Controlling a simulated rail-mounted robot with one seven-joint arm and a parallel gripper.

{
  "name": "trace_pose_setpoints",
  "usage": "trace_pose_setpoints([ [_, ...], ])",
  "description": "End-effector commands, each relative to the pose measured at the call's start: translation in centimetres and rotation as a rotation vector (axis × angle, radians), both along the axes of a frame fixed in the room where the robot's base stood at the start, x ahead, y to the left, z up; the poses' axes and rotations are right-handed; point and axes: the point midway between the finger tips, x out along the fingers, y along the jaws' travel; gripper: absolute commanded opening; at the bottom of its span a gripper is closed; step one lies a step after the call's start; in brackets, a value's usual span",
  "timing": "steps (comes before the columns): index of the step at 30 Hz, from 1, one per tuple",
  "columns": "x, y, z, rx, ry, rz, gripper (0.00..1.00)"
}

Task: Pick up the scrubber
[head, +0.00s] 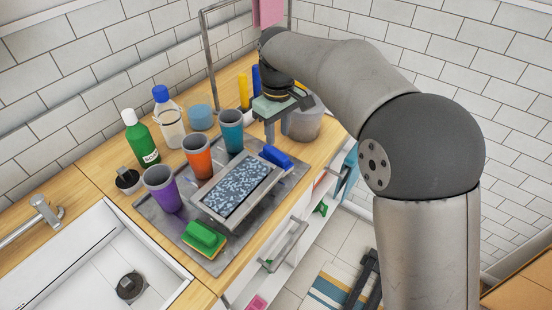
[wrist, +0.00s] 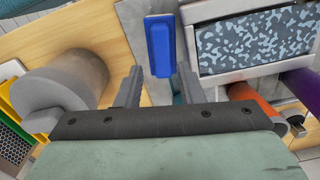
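A blue block-like piece (head: 277,157), which may be the scrubber, lies on the grey mat (head: 180,228) near its far right corner. A green piece with a yellow underside (head: 205,239), which could also be a scrubber, lies at the mat's near end. My gripper (head: 270,138) is just behind the blue piece and above the counter. In the wrist view my gripper (wrist: 158,72) is open, with two grey fingers apart. The blue piece (wrist: 160,45) shows between and beyond the fingertips. I cannot tell whether they touch it.
A grey-framed tray with a blue speckled surface (head: 240,188) sits beside the blue piece. Purple (head: 162,188), orange (head: 197,155) and teal (head: 231,130) cups line the left. A grey pot (head: 303,122) stands right of my gripper; it also shows in the wrist view (wrist: 60,88).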

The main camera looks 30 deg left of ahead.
Motion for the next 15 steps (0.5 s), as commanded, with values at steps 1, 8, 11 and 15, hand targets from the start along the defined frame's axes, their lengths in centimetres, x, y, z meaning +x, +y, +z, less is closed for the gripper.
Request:
trace_pose_setpoints([
  [1, -0.1, 0.0, -0.6, -0.002, 0.001, 0.001, 0.35],
  [8, -0.1, 0.1, -2.1, -0.001, 0.000, 0.001, 0.35],
  [11, -0.2, 0.3, -3.5, -0.003, 0.002, 0.001, 0.35],
  [15, -0.3, 0.4, -5.6, -0.001, 0.001, 0.000, 0.35],
])
